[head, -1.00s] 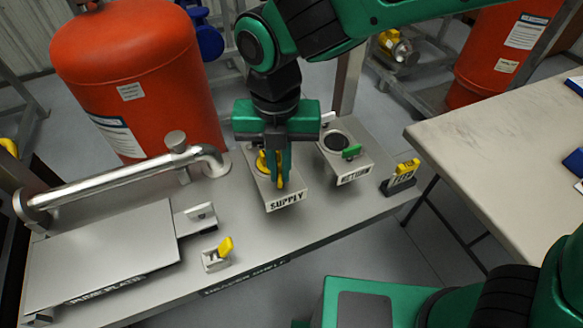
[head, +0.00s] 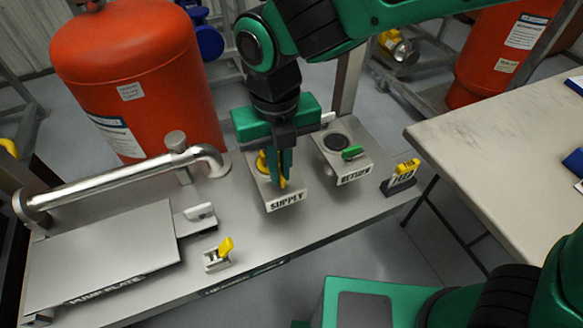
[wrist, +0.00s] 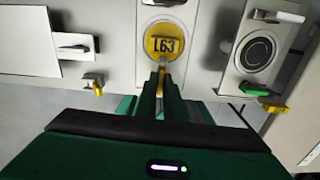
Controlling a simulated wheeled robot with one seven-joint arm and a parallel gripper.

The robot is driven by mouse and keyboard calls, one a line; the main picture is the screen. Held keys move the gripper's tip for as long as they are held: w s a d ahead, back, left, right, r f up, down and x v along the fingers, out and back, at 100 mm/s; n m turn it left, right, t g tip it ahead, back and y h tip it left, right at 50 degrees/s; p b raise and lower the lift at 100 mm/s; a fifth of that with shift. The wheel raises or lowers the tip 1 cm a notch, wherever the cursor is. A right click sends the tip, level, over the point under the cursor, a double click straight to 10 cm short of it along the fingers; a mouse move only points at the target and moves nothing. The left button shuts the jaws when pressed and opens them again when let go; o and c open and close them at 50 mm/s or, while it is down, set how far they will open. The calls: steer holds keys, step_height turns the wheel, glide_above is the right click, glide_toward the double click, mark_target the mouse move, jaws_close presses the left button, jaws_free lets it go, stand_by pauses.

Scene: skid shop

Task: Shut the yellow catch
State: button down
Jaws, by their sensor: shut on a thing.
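My gripper (head: 281,182) points down over the SUPPLY block. Its fingers are shut on a yellow catch lever (wrist: 160,80) at the front of that block. A round yellow cap (wrist: 165,43) marked L63 sits on the block just behind the lever, and the fingers partly hide it in the head view. Another small latch with a raised yellow lever (head: 226,246) stands on the shelf beside the plate, apart from my gripper. I cannot tell how far the held lever is turned.
The RETURN block (head: 345,160) with a green lever (head: 352,153) stands close on the right. A yellow-topped tag holder (head: 402,175) is beyond it. A silver pipe (head: 120,182) and the pump plate (head: 100,255) lie left. A red tank (head: 135,75) stands behind.

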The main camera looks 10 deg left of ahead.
steer(key=shift+s+a+n, duration=0.15)
steer(key=shift+s+n, duration=0.1)
steer(key=shift+n, duration=0.05)
steer(key=c, duration=1.9)
jaws_free()
steer(key=shift+c, duration=0.2)
steer(key=shift+o, duration=0.2)
steer(key=shift+w, duration=0.1)
steer(key=shift+r, duration=3.5)
steer(key=m, duration=0.4)
steer(key=shift+r+m, duration=0.3)
steer(key=shift+m, duration=0.1)
steer(key=shift+r+m, duration=0.1)
steer(key=shift+m, duration=1.1)
